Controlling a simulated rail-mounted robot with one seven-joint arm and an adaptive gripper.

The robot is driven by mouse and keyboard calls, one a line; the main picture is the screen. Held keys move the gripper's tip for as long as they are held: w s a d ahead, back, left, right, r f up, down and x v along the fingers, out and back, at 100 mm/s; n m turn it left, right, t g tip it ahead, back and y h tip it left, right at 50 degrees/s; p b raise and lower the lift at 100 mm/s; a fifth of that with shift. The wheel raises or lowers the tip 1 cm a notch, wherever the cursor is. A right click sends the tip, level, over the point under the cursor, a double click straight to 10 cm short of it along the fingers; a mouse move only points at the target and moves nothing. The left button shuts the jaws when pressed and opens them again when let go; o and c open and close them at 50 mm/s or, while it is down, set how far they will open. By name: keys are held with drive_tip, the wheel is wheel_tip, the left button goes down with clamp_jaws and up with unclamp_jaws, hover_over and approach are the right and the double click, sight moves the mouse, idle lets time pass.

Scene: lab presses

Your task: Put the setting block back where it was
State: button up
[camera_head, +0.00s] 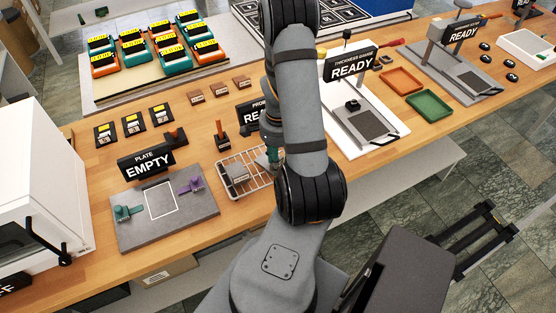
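I cannot tell for sure which thing is the setting block. A small grey block with a label (237,173) lies in the wire rack (258,184) left of my arm. Small brown labelled blocks (219,87) stand in a row behind it. The thickness gauge (372,125), with a sign reading READY, stands right of my arm, with a small dark piece on it. My own arm covers the middle of the view and hides most of my gripper. A small teal part shows beside the arm above the rack; I cannot tell whether it belongs to the gripper.
A grey plate (165,228) with teal and purple clamps and a sign reading EMPTY is at the left. A white machine (40,190) stands at the far left. An orange tray (401,80) and a green tray (429,103) lie right of the gauge. Dark cards and small posts crowd the bench.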

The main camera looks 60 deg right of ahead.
wheel_tip(320, 180, up, 12)
drive_tip(key=shift+r, duration=0.15)
idle(0.7)
wheel_tip(320, 180, down, 12)
drive_tip(key=shift+w+d+r, duration=0.1)
drive_tip(key=shift+r, duration=1.4)
